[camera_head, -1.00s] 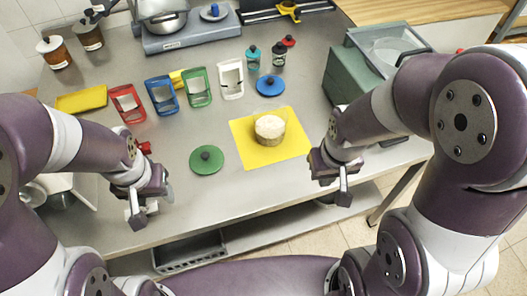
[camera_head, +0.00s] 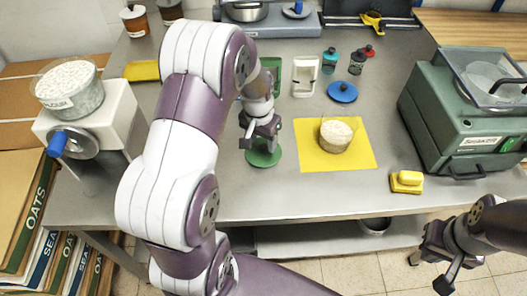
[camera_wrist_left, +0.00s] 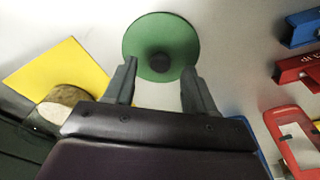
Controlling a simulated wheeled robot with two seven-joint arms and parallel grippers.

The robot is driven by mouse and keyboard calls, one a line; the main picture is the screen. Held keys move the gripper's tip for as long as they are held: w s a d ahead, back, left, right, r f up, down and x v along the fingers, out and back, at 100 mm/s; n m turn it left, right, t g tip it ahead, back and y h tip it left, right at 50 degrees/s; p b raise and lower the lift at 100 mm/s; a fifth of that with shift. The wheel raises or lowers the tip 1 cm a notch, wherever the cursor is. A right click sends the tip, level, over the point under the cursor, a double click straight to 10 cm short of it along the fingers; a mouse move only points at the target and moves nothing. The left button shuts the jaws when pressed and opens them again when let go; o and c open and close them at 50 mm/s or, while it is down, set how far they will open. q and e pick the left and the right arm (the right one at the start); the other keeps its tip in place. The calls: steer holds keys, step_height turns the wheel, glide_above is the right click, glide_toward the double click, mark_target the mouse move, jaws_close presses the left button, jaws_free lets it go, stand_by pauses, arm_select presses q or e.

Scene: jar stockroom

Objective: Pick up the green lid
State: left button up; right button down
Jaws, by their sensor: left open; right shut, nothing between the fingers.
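The green lid (camera_head: 263,158) lies flat on the grey table, left of the yellow mat. It is a round disc, and my left gripper partly covers it in the head view. The wrist view shows the lid (camera_wrist_left: 150,30) with its dark round knob (camera_wrist_left: 159,61). My left gripper (camera_head: 259,145) is open above the lid. In the wrist view its fingertips (camera_wrist_left: 160,68) stand either side of the knob, apart from it; the height gap is hard to judge. My right gripper (camera_head: 429,272) is shut and empty, in front of the table's front edge at lower right.
A jar (camera_head: 336,136) stands on the yellow mat (camera_head: 310,160). A blue lid (camera_head: 342,92) lies behind it. Red and blue frames lie near the lid, including one red frame (camera_wrist_left: 275,120).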

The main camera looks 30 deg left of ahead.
arm_select(q)
steer(key=shift+w+f, duration=0.2)
steer(key=shift+f, duration=0.9)
jaws_close()
